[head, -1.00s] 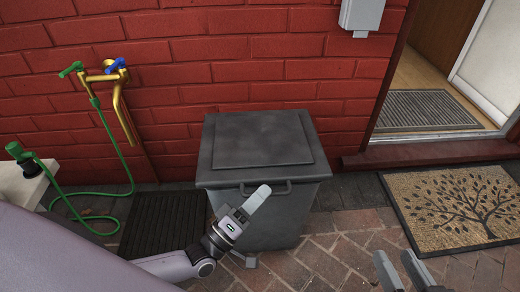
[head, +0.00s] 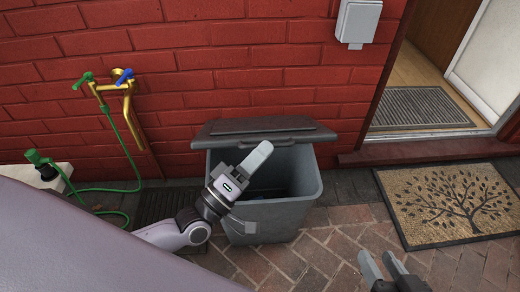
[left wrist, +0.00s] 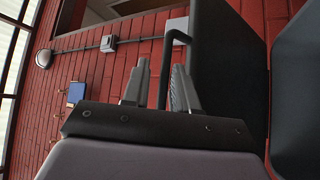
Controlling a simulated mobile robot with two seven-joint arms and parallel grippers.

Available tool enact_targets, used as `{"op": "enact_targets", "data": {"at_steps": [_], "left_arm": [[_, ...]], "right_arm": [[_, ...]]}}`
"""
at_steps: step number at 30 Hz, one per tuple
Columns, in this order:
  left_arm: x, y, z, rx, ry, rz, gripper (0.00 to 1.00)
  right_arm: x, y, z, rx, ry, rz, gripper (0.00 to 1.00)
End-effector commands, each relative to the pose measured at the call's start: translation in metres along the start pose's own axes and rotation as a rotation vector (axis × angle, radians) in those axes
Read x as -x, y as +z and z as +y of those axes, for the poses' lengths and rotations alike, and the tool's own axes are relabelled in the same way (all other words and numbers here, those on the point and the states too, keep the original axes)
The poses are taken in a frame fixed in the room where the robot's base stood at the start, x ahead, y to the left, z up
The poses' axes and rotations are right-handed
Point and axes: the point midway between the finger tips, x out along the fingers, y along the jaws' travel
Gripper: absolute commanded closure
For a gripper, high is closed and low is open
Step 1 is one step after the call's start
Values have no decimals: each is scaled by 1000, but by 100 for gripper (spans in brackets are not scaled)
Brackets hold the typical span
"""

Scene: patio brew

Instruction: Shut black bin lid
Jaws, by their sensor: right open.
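The black bin (head: 272,218) stands against the brick wall, its mouth open towards me. Its dark lid (head: 222,142) is raised and tilted up at the back. In the left wrist view the lid (left wrist: 228,85) is the dark panel right of the fingers. My left gripper (head: 256,158) is in front of the lid. In the left wrist view the thin black lid handle (left wrist: 165,72) passes between the fingers of this gripper (left wrist: 160,80); whether they press on it I cannot tell. My right gripper (head: 378,265) is open and empty, low at the right over the paving.
A brass tap (head: 129,100) with a green hose is on the wall at the left. A dark mat (head: 160,205) lies left of the bin. A doormat with a tree pattern (head: 405,200) lies at the right before the doorway.

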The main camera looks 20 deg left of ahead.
Motion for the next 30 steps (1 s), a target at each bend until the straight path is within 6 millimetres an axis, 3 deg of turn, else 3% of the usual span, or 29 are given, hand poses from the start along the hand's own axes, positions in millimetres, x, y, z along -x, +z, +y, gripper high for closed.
{"op": "enact_targets", "data": {"at_steps": [10, 30], "left_arm": [[3, 1, 1, 1, 4, 0, 77], [50, 0, -6, -1, 2, 0, 77]], "right_arm": [[0, 1, 0, 1, 0, 0, 57], [-3, 7, 1, 0, 0, 0, 57]]}}
